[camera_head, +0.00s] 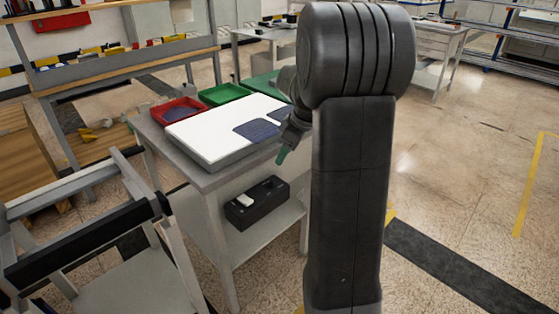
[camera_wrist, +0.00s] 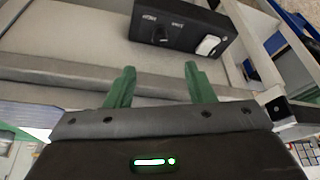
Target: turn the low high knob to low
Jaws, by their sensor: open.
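A black control box (camera_head: 257,203) sits on the lower shelf of the grey workbench. In the wrist view the box (camera_wrist: 188,14) is ahead of my gripper, at the top. Its dark knob (camera_wrist: 160,35) is on the left part of its face, with small pale lettering beside it that is too small to read surely. I cannot tell which way the knob points. A white rocker switch (camera_wrist: 208,45) is on the right of the same face. My gripper (camera_wrist: 159,68) has two green fingers spread apart, with nothing between them. In the head view one green finger (camera_head: 282,155) shows beside the bench's edge, above the box.
The bench top (camera_head: 208,182) overhangs the shelf (camera_head: 262,240). It carries a white board (camera_head: 215,135), a dark blue sheet (camera_head: 257,129), a red tray (camera_head: 157,117) and a green tray (camera_head: 238,92). A metal-framed cart (camera_head: 85,225) stands close on the left. Open floor lies to the right.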

